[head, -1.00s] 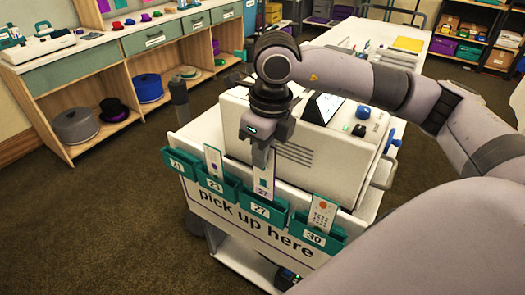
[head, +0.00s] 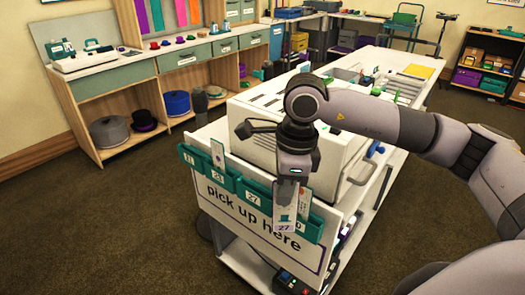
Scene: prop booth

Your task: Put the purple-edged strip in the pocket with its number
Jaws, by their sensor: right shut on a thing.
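My right gripper (head: 290,193) points down and is shut on the top of a white strip (head: 285,217) that reads 27 at its foot and has purple at its edge. The strip hangs in front of the right part of the pocket row and partly hides the green pocket 30 (head: 312,229). The green pocket 27 (head: 252,190) is just left of the strip and shows no strip in it. Another strip (head: 218,154) stands in pocket 23 (head: 222,180). A further strip (head: 305,201) shows behind my gripper at pocket 30. My left gripper is out of view.
The pockets hang on a white panel (head: 225,203) reading "pick up here" at the cart's end. A white machine (head: 258,125) stands close behind the pockets. A wooden shelf unit (head: 100,105) with hats is at the left. The floor in front is clear.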

